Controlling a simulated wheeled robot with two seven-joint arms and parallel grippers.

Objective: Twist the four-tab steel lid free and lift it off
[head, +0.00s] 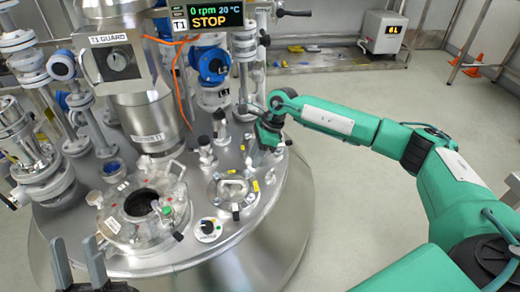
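A small round steel lid (233,189) with a raised bar handle lies on the right part of the domed vessel top (262,208). Yellow marks show beside its rim; I cannot make out every tab. My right gripper (268,139) is above and to the right of this lid, apart from it, pointing down near the vessel's edge. Its fingers are dark and small, and I cannot tell whether they are open. My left gripper (76,245) shows at the bottom left with two grey fingers spread apart and nothing between them.
A larger round port (118,224) with a dark opening and clamps lies left of the lid. A black knob (208,227) sits between them. Blue-capped valves (213,66), pipes and a motor column (148,115) crowd the back. A display (208,15) reads STOP.

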